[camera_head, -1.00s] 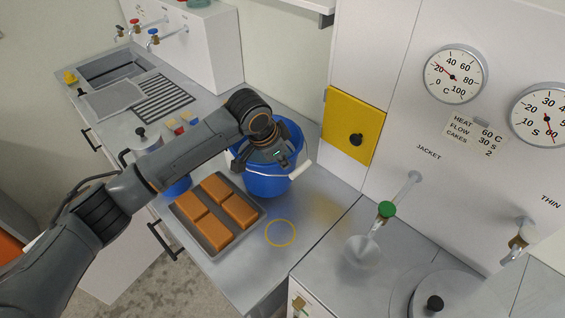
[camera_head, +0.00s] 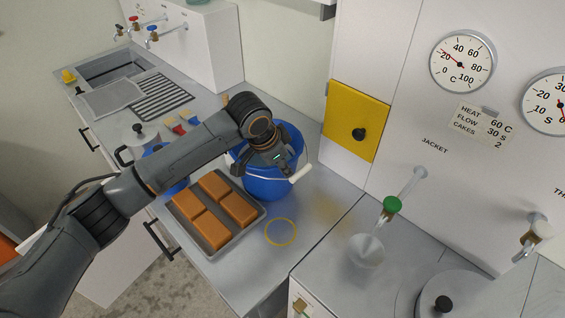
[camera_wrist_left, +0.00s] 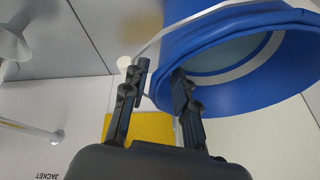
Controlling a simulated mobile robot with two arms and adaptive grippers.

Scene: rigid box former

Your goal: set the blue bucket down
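The blue bucket (camera_head: 268,188) stands upright on the grey counter, behind the tray of orange-brown blocks, as far as the head view shows. Its wire handle hangs to the front right with a white grip (camera_head: 301,172). My left gripper (camera_head: 285,163) is at the bucket's near rim and partly covers it. In the left wrist view the bucket (camera_wrist_left: 235,75) fills the upper right. My right gripper is out of view.
A grey tray (camera_head: 241,233) with several blocks is in front of the bucket. A yellow ring (camera_head: 281,231) marks the counter to its right. A yellow panel (camera_head: 356,121) is on the wall behind. A green-knobbed tap (camera_head: 391,204) stands at the right.

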